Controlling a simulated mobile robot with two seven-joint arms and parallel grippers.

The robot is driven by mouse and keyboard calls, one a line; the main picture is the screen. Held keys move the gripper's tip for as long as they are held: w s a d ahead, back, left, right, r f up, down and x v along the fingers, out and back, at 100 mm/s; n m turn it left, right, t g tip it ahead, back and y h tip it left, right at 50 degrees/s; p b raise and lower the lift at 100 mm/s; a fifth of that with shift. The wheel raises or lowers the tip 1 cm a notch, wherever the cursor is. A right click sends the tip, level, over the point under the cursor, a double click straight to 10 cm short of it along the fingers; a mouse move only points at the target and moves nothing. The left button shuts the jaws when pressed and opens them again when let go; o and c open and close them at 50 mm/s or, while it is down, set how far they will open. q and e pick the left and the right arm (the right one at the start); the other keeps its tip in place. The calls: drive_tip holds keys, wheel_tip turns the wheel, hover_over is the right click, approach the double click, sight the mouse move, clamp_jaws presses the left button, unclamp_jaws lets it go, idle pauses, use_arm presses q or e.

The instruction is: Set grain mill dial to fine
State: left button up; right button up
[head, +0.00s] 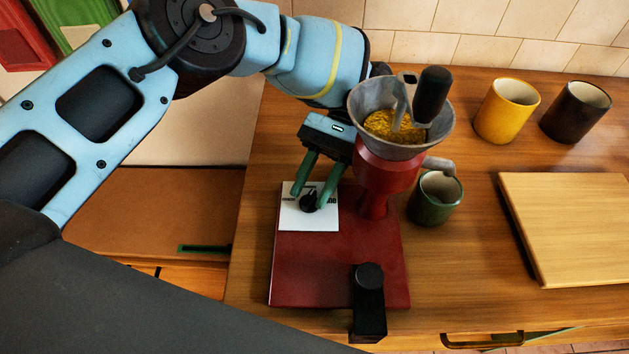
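The grain mill has a red base (320,268), a red body (386,172) and a grey hopper (441,128) holding yellow grain. A black dial (310,203) sits on a white label plate (298,217) at the base's back left. The lettering is partly covered and too small to read, and I cannot tell where the dial points. My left gripper (309,198) reaches down with one green finger on each side of the dial. I cannot tell whether both fingers press on it. My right gripper is not in view.
A black crank knob (432,95) rises over the hopper, close to my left wrist. A green mug (435,203) stands right of the mill. A yellow cup (506,112), a dark cup (575,113) and a wooden board (575,225) are further right. A black clamp-like part (369,300) is at the base's front.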

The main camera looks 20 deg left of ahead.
use_arm(q)
drive_tip(key=shift+f, duration=0.1)
idle(0.6)
drive_tip(key=shift+a+n+h, duration=0.15)
drive_tip(key=shift+n+h, duration=0.95)
drive_tip(key=shift+h, duration=0.2)
